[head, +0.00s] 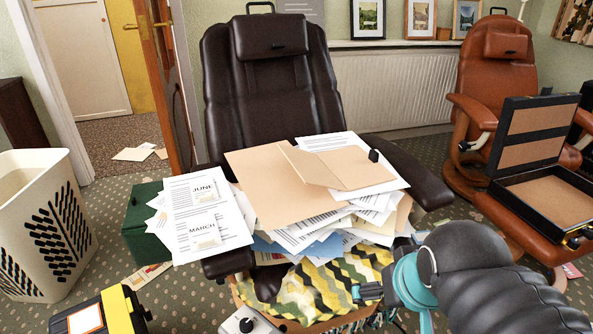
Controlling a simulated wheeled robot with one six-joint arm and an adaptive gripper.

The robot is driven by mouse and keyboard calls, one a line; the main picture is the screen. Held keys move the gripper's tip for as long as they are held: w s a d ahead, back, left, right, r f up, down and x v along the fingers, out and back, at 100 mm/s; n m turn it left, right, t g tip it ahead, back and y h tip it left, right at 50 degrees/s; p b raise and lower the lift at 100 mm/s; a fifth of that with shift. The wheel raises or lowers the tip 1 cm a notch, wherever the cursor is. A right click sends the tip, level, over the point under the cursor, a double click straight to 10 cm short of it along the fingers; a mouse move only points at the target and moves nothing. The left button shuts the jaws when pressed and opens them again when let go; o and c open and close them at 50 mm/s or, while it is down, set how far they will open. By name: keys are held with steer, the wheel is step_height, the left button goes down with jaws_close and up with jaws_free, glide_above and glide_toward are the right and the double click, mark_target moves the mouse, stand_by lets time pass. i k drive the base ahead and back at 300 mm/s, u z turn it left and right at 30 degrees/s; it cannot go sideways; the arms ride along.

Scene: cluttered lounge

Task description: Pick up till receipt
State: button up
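I cannot single out a till receipt for certain. Small pale slips lie on the white sheets marked JUNE (178,188) and MARCH (178,245), left of the paper pile on the dark brown armchair (271,95); they are too small to read. My arm, dark grey with a teal ring, comes in at the lower right. A small dark and teal end piece, which looks like part of my gripper (368,292), is in front of the seat, over the patterned cloth (320,295). Its fingers cannot be made out clearly, and I see nothing held in it.
A beige folder (275,205) lies on the pile with a small black object (374,155). A white basket (25,215) stands left, near a green box (147,243) and a yellow-black case (125,310). An open briefcase (528,140) rests right.

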mark_target(203, 191)
steer(key=u, duration=0.05)
steer(key=k, duration=0.4)
steer(key=u, duration=0.85)
steer(key=i, duration=0.5)
steer(key=z, duration=0.05)
